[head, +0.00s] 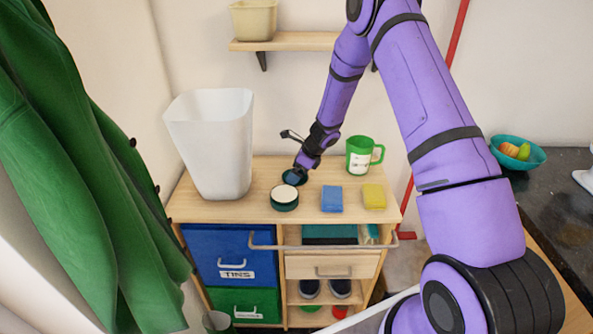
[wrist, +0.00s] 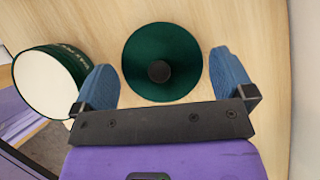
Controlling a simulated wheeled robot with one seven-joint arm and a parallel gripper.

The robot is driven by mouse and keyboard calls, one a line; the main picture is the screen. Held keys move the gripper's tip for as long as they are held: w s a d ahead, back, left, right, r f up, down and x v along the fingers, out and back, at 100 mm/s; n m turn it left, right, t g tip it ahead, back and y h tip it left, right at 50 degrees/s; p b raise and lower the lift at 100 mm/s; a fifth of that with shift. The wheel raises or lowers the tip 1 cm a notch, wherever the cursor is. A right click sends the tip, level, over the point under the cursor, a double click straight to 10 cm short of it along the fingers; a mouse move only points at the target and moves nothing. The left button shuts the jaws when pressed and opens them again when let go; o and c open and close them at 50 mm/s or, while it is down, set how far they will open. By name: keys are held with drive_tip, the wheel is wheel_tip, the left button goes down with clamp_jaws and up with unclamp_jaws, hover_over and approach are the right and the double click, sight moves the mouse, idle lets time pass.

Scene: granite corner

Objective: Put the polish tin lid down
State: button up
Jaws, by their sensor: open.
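The polish tin lid (wrist: 163,62) is a dark green disc with a darker round knob in its middle. It lies on the wooden cabinet top, and in the head view the lid (head: 294,177) is partly hidden by my gripper. The open polish tin (head: 285,197), dark green with a cream filling, stands just in front of it; the tin (wrist: 50,82) is at the left in the wrist view. My gripper (wrist: 165,82) is open, its blue fingertips apart on either side of the lid with gaps showing. In the head view my gripper (head: 297,172) is low over the cabinet top.
On the cabinet top (head: 240,208), a white bin (head: 212,145) stands at left, a green mug (head: 362,155) behind right, and blue (head: 332,199) and yellow (head: 374,196) sponges at right. A green coat (head: 80,170) hangs at the left. A rail (head: 330,247) runs along the cabinet front.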

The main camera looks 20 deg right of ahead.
drive_tip(key=v, duration=1.2)
drive_tip(key=s+a+r+n, duration=0.3)
drive_tip(key=s+r+n, duration=0.35)
drive_tip(key=r, duration=0.55)
drive_tip(key=s+a+r+n, duration=0.4)
drive_tip(key=s+r+n, duration=0.3)
drive_tip(key=r, duration=0.4)
drive_tip(key=s+r+n+h, duration=0.2)
drive_tip(key=s+r+n, duration=0.2)
drive_tip(key=s, duration=0.9)
drive_tip(key=s+d+r+n+t+h, duration=0.1)
drive_tip(key=s+r+n+h, duration=0.1)
drive_tip(key=s+r+n, duration=0.2)
drive_tip(key=s+n, duration=0.3)
drive_tip(key=s, duration=0.5)
drive_tip(key=shift+s+d+n+t+h, duration=0.15)
drive_tip(key=shift+s+n+t+h, duration=0.15)
drive_tip(key=shift+s+n+h, duration=0.1)
